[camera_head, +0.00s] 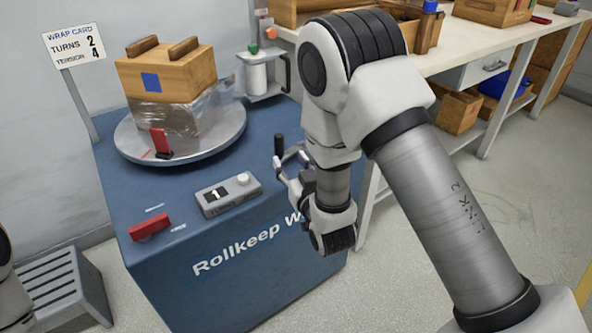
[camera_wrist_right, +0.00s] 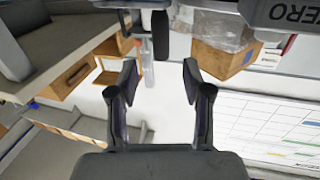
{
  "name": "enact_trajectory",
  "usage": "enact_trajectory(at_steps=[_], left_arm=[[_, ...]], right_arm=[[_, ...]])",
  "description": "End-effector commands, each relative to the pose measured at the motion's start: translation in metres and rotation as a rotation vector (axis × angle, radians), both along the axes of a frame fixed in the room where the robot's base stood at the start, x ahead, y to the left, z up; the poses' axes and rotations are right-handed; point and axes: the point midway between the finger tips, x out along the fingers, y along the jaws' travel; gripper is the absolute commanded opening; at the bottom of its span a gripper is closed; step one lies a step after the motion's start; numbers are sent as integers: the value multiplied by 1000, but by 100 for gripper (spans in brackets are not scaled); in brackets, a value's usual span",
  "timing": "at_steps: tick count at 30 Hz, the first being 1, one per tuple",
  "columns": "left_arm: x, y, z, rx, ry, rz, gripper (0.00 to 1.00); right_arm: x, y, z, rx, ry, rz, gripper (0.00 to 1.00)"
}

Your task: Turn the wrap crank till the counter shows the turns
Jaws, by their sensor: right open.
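The wrap crank's black handle (camera_head: 279,145) stands up at the right side of the blue wrapper (camera_head: 170,275). My right gripper (camera_head: 288,172) is beside the crank, its fingers partly hidden by my own wrist. In the right wrist view my right gripper (camera_wrist_right: 160,75) is open and empty, with a dark handle (camera_wrist_right: 160,35) beyond its fingertips, apart from them. The grey counter box (camera_head: 228,195) on the wrapper's top reads 1 and has a pale button. The wrap card (camera_head: 74,47) reads turns 2, tension 4. My left gripper is out of view.
A wooden crate (camera_head: 165,75) partly wrapped in clear film sits on the round turntable (camera_head: 225,137). A red lever (camera_head: 150,226) is at the wrapper's front left. The film carriage (camera_head: 260,75) stands behind. A workbench (camera_head: 480,45) with boxes is at the right.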

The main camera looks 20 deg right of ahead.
Motion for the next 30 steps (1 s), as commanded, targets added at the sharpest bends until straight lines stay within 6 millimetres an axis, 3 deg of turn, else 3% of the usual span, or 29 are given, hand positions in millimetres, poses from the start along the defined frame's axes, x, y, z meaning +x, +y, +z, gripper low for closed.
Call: enact_trajectory(at_steps=[3,6,14,18,19,24,27,30], left_arm=[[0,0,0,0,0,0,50],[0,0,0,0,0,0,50],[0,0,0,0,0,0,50],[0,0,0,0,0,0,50],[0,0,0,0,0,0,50],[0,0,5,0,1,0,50],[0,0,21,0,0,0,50],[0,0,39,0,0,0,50]], right_arm=[[-24,2,-1,-1,4,0,50],[-35,2,-1,0,2,1,50],[-39,2,0,1,-1,0,50],[-38,3,0,-39,4,3,4],[-38,6,-1,-66,7,19,0],[-39,42,-3,-197,16,247,0],[-47,40,2,-203,6,361,0],[-59,24,8,-168,-21,424,0]])
